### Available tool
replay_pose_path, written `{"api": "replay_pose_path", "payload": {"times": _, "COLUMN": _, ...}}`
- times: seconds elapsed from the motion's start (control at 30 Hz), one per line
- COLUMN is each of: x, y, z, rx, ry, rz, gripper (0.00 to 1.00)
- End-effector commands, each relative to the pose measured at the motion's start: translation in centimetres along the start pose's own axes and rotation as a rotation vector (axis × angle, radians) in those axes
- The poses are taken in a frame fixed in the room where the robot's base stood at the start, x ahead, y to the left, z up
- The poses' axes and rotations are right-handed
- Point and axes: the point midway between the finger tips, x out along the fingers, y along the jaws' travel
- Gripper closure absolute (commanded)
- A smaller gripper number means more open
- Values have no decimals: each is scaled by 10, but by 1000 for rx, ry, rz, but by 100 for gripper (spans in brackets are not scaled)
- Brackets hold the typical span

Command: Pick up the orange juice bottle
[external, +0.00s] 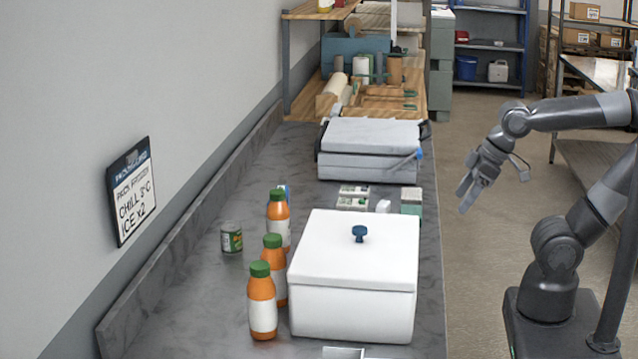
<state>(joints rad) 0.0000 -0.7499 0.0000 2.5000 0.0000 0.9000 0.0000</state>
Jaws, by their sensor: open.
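Three orange juice bottles with green caps and white labels stand upright in a row on the grey counter, left of the white box. The nearest bottle (262,302) is at the front, the middle bottle (273,262) is just behind it, and the far bottle (278,218) is behind that. The nearer bottles partly hide the ones behind. My gripper (466,198) is open and empty, in the air right of the counter, well apart from the bottles. The white box stands between it and the bottles.
The white lidded box (354,300) with a blue knob fills the front right of the counter (200,315). A green can (231,237) stands left of the bottles. Small packets (353,195) and a grey case (368,150) lie farther back. The left wall carries a sign (132,190).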

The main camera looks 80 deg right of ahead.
Motion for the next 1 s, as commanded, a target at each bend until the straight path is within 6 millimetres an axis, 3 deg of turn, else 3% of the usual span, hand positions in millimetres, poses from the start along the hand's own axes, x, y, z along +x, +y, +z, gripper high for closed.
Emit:
{"api": "replay_pose_path", "payload": {"times": 0.13, "x": 0, "y": 0, "z": 0, "rx": 0, "ry": 0, "rz": 0, "gripper": 35}}
{"api": "replay_pose_path", "payload": {"times": 0.37, "x": 0, "y": 0, "z": -1, "rx": 1, "ry": 0, "rz": 0, "gripper": 35}}
{"api": "replay_pose_path", "payload": {"times": 0.47, "x": 0, "y": 1, "z": -10, "rx": 9, "ry": 0, "rz": 5, "gripper": 35}}
{"api": "replay_pose_path", "payload": {"times": 0.57, "x": 1, "y": 4, "z": -33, "rx": 30, "ry": -1, "rz": 16, "gripper": 35}}
{"api": "replay_pose_path", "payload": {"times": 0.77, "x": 11, "y": 16, "z": -105, "rx": 94, "ry": 7, "rz": 54, "gripper": 35}}
{"api": "replay_pose_path", "payload": {"times": 1.0, "x": 41, "y": 32, "z": -191, "rx": 175, "ry": 22, "rz": 101, "gripper": 35}}
